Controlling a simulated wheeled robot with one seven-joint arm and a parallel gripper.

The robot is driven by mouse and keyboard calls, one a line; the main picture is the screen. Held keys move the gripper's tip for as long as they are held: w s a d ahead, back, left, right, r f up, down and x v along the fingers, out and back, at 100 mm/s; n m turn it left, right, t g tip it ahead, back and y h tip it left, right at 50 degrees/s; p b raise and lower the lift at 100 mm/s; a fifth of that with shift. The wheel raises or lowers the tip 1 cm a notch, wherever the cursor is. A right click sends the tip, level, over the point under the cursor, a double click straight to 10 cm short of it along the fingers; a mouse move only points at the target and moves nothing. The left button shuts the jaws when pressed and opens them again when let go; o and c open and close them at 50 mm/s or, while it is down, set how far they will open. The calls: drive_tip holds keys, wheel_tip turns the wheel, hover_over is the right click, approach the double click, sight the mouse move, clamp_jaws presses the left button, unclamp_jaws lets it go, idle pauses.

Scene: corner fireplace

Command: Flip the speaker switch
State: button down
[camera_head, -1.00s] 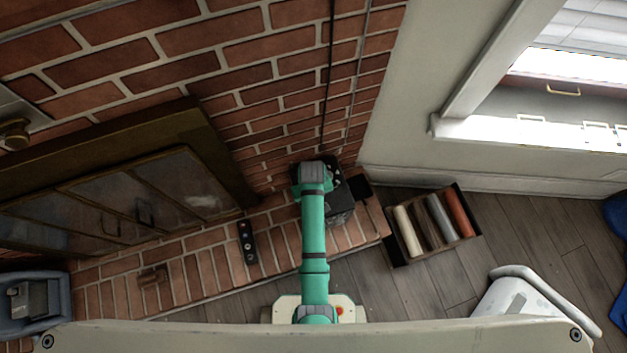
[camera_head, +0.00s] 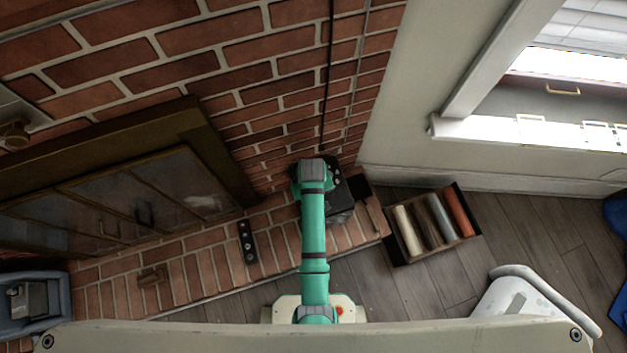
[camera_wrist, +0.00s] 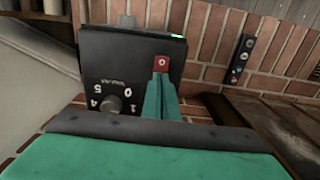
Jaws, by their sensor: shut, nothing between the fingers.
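The speaker is a dark box (camera_head: 342,208) on the brick hearth in the corner, partly hidden behind my arm in the head view. The wrist view shows its dark panel (camera_wrist: 110,65), with a numbered dial knob (camera_wrist: 113,103) and a red switch (camera_wrist: 162,63) marked with a light circle. A small green light (camera_wrist: 177,36) shows near the panel's edge. My gripper (camera_wrist: 161,78) is shut and empty, its teal fingertips right at the red switch; I cannot tell whether they touch it. The fingers are hidden in the head view.
A small black strip with round buttons (camera_head: 247,242) lies on the hearth (camera_head: 205,270). A crate (camera_head: 405,258) of colored rolls stands right of the hearth. The brick wall (camera_head: 285,100) rises close behind the speaker. The wooden floor (camera_head: 540,225) right of the crate is clear.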

drive_tip(key=shift+r, duration=2.4)
drive_tip(key=shift+w, duration=0.1)
drive_tip(key=s+f+t, duration=0.1)
drive_tip(key=s+d+f+t, duration=0.1)
drive_tip(key=s, duration=0.1)
drive_tip(key=s+f+t, duration=0.1)
drive_tip(key=s, duration=0.1)
drive_tip(key=shift+s+d+m, duration=0.1)
drive_tip(key=shift+d+m, duration=0.15)
drive_tip(key=shift+m, duration=0.05)
drive_tip(key=s+r+m+t, duration=0.1)
drive_tip(key=s+r+t, duration=0.5)
drive_tip(key=r, duration=0.8)
drive_tip(key=s+a+r+m+t, duration=0.1)
drive_tip(key=s+r+m+t, duration=0.1)
drive_tip(key=s+r+t, duration=0.4)
drive_tip(key=s+r, duration=0.5)
drive_tip(key=r, duration=0.4)
drive_tip(key=shift+s+a+r, duration=0.15)
drive_tip(key=shift+a+r, duration=0.15)
